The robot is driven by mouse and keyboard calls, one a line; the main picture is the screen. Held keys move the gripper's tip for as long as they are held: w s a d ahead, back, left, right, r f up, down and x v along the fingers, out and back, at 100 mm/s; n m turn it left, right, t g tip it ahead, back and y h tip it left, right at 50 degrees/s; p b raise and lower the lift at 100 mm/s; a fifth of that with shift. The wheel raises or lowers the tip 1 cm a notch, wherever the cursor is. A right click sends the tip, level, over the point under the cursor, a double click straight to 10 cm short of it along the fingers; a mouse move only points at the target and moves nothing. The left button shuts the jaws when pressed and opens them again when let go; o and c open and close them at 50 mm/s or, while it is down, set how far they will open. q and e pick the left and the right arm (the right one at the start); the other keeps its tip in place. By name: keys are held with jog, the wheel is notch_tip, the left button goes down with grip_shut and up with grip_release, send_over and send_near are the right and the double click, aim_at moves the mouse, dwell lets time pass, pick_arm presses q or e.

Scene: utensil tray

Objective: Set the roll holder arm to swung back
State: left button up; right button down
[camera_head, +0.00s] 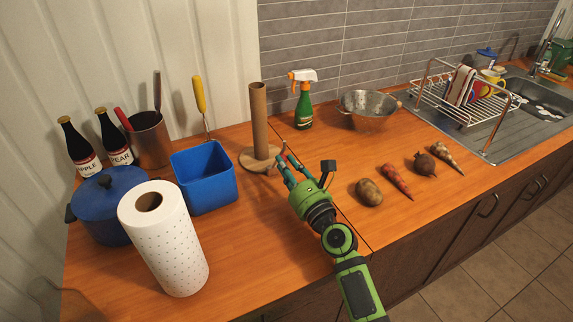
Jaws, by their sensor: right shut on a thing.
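The roll holder has a round wooden base (250,163) on the counter, and a brown tube (259,112) stands upright on it. A thin roll holder arm (281,150) shows at the right edge of the base, mostly hidden by my fingers. My right gripper (286,166) reaches in from the front right and is shut on this arm, low beside the tube. My left gripper is not in view.
A white paper roll (170,245), a blue bin (205,185) and a blue pot (100,215) stand to the left. A green spray bottle (304,108) and a colander (368,108) stand behind. A potato (369,192) and other vegetables lie to the right. The front middle counter is clear.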

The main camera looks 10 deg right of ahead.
jog(key=shift+s+f, duration=0.1)
jog(key=shift+f, duration=0.65)
jog(key=c, duration=1.2)
grip_release()
jog(key=shift+o, duration=0.6)
jog(key=shift+w, duration=0.45)
jog(key=shift+s+r, duration=0.1)
jog(key=shift+s, duration=0.3)
jog(key=v, duration=0.7)
jog(key=shift+w, duration=0.1)
